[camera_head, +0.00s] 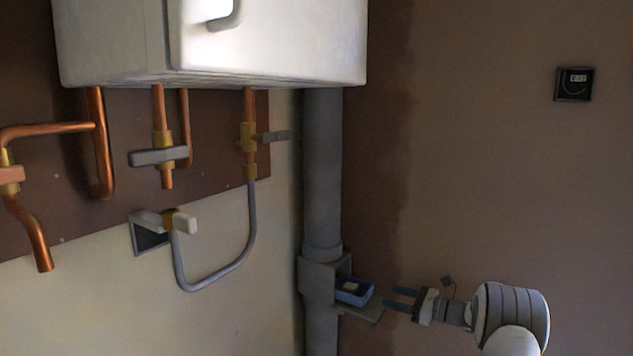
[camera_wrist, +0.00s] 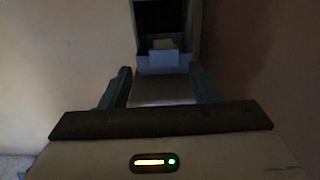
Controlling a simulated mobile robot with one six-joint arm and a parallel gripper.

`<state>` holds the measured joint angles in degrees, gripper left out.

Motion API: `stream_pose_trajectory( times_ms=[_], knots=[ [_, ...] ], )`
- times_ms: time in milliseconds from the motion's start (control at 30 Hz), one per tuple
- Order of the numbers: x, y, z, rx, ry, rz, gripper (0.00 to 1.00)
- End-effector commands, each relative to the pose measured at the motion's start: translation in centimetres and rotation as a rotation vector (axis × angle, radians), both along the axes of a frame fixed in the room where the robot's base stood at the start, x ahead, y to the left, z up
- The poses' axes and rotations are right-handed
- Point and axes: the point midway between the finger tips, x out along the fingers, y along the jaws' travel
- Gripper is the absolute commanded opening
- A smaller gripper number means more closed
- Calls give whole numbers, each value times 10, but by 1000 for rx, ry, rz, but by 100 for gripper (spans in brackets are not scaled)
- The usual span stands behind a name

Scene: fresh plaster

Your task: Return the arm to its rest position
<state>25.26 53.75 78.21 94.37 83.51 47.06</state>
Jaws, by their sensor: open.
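My gripper (camera_head: 402,298) is at the lower right of the head view, with its two blue-grey fingers apart and nothing between them. The fingers point left toward an open grey box (camera_head: 318,280) on the vertical grey pipe. A small blue tray (camera_head: 354,291) with a pale block (camera_head: 351,287) in it sits at the box's opening, just beyond the fingertips. In the wrist view, the gripper (camera_wrist: 159,82) is open, and the tray (camera_wrist: 163,62) with the pale block (camera_wrist: 164,44) shows beyond the fingers.
A flap (camera_head: 362,311) sticks out below the tray, close to the fingers. The grey pipe (camera_head: 322,170) runs down from a white boiler (camera_head: 265,45). Copper pipes and valves (camera_head: 160,157) are at left. A dark thermostat (camera_head: 574,84) hangs on the right wall. Space above my arm looks clear.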

Motion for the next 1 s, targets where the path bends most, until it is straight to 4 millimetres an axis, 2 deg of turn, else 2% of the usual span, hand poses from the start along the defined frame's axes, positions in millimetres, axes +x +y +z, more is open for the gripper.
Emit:
stream_pose_trajectory(
  times_ms=[33,167,300,500,733,1000],
  knots=[
    [-4,8,13,-29,-7,18,56],
    [-26,38,44,-159,-29,96,56],
    [-64,75,79,-346,-72,212,56],
    [-127,114,120,-609,-159,387,56],
    [-208,139,158,-900,-291,603,56],
    [-302,145,193,-1227,-488,871,56]
  ],
)
